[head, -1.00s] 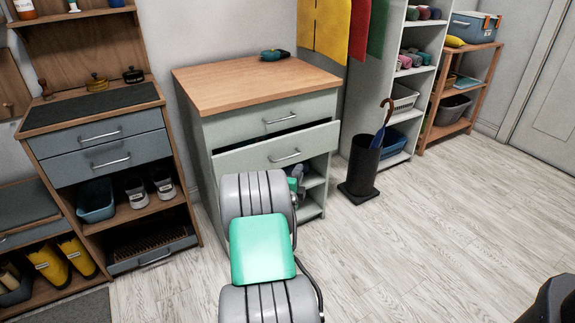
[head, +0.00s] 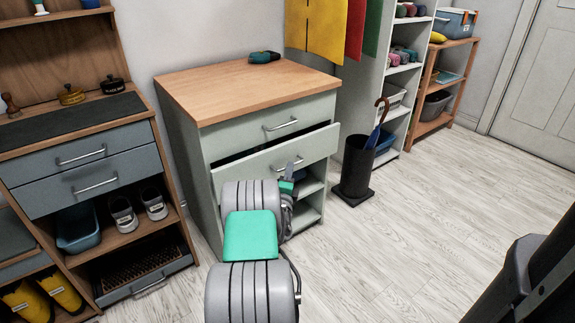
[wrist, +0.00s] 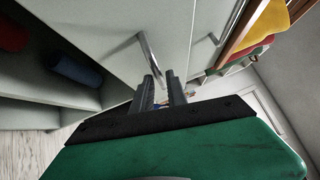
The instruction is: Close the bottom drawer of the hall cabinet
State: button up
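The hall cabinet (head: 182,140) is pale green-grey with a wooden top. Its bottom drawer (head: 250,167) stands partly out, its front ahead of the upper drawer (head: 250,127). The bottom drawer's bar handle also shows in the wrist view (wrist: 148,54). My gripper (head: 291,167) is in front of the bottom drawer, at its handle. In the wrist view, my gripper's fingers (wrist: 160,78) are apart with a narrow gap, and the handle's near end lies at or between the tips. Contact with the handle cannot be told.
Open shelves (head: 310,187) lie below the drawers; a blue roll (wrist: 75,70) is on one in the wrist view. A black umbrella stand (head: 355,165) is right of the cabinet. A wooden shoe unit (head: 125,215) is left.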

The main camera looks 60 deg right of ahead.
jog(key=shift+x, duration=1.5)
jog(key=shift+c, duration=0.5)
grip_shut()
